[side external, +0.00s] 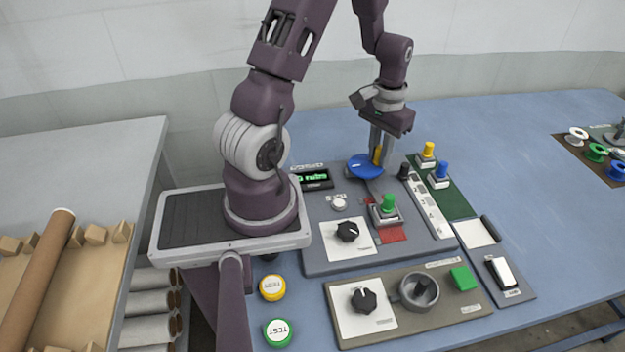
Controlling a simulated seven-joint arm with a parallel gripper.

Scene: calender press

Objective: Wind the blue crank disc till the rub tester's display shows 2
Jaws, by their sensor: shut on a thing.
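The blue crank disc (360,169) lies at the back of the grey panel, right of the display. My gripper (377,157) points down at the disc's right edge. It is shut on the disc's small yellow handle (378,153), which its fingers partly hide. The rub tester's display (313,177) is lit green and shows a digit followed by "rubs". The digit is too small and partly covered to read surely.
A black knob (404,171) stands close to the right of my gripper. Nearby are a green button (388,205), a yellow button (428,150) and a blue button (441,168). A black dial (347,231) sits in front.

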